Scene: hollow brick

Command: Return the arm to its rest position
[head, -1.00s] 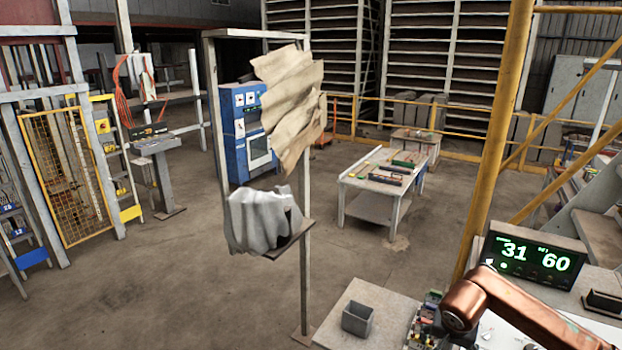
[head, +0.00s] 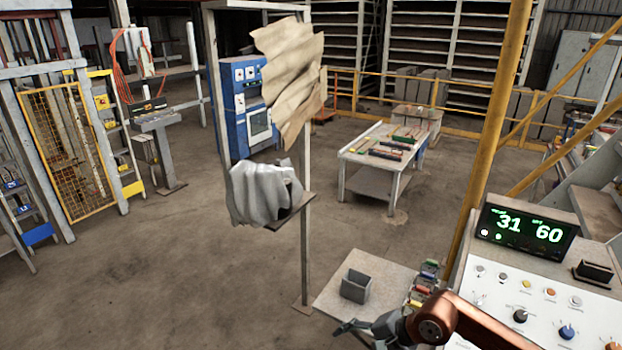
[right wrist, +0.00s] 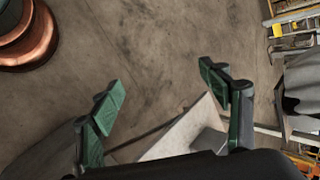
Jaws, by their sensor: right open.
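My right arm (head: 455,322), copper coloured, comes in from the lower right of the head view. Its dark gripper (head: 352,328) is at the bottom edge, in front of the small pale table. In the right wrist view the gripper (right wrist: 163,80) is open, its two green-padded fingers wide apart with nothing between the tips but floor behind. A grey hollow brick (head: 356,286) stands on the small table (head: 330,300), apart from the gripper. It also shows, partly hidden, in the right wrist view (right wrist: 207,142). My left gripper is in neither view.
A white control panel (head: 520,320) with knobs and a display (head: 527,232) reading 31 and 60 stands at the right. Small coloured items (head: 424,285) lie on the table's right edge. A post with a grey draped cloth (head: 262,195) stands behind. Open floor lies left.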

